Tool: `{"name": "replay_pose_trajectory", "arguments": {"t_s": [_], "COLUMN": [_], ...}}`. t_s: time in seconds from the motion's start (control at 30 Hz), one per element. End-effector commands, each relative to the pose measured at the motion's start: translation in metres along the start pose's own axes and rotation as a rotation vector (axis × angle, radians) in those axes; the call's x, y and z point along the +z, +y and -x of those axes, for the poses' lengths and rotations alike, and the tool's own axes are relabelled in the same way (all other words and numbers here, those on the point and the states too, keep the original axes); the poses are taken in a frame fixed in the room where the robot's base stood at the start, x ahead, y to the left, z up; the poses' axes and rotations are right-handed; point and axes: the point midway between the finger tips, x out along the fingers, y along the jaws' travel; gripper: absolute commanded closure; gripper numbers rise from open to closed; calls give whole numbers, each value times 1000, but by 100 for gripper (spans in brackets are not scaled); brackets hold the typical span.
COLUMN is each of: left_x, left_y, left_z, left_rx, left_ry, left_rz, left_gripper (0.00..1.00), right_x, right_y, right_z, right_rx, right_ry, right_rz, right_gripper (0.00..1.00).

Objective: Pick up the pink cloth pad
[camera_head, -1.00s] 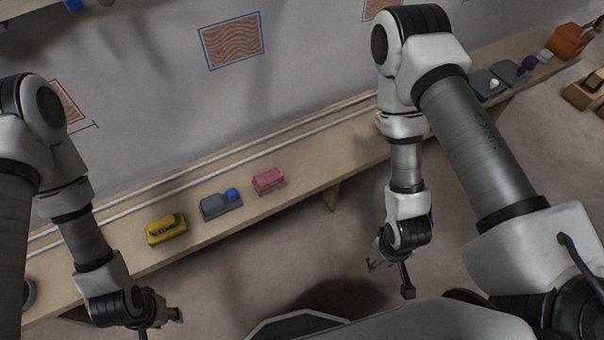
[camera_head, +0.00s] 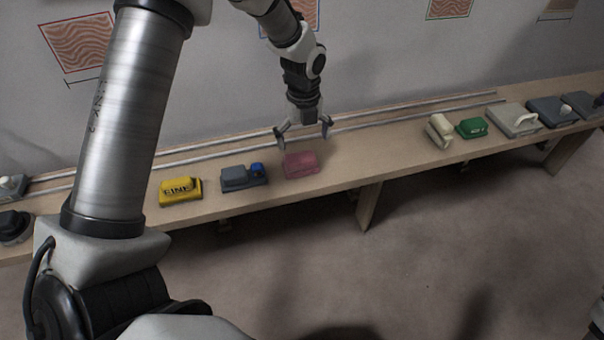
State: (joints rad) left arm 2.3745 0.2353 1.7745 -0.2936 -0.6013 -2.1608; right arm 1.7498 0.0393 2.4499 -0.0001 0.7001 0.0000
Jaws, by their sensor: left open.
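The pink cloth pad (camera_head: 301,165) lies on the long wooden bench, right of a grey block with a blue part. My left gripper (camera_head: 302,141) points down just above and behind the pad, its two fingers spread wide. The gripper is open and nothing is between its fingers. A gap between the fingertips and the pad is hard to judge from this angle. My right gripper is not in view.
A grey block with a blue knob (camera_head: 238,178) and a yellow block (camera_head: 180,191) stand left of the pad. A cream block (camera_head: 439,131) and a green block (camera_head: 472,128) stand further right. Two pale rails (camera_head: 388,124) run along the bench's back.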

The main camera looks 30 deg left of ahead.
Motion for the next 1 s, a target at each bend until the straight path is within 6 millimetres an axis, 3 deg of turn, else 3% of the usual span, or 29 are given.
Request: {"name": "replay_pose_trajectory", "arguments": {"t_s": [0.27, 0.5, 0.73, 0.77, 0.9, 1.0], "left_x": [4, 8, 8, 8, 8, 8], "left_y": [2, 6, 6, 6, 6, 6], "left_z": [-29, -71, -73, -73, -73, -73], "left_rx": [7, 8, 6, 6, 6, 7], "left_ry": [1, 2, 1, 1, 1, 1], "left_rz": [-40, -38, -38, -38, -37, -37], "left_gripper": [0, 0, 0, 7, 52, 52], "right_x": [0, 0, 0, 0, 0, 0], "right_y": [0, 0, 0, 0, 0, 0], "right_z": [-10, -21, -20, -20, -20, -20], "right_rx": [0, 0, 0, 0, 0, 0], "right_ry": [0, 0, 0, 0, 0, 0], "right_rz": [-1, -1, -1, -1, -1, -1], "right_gripper": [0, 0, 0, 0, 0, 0]}}
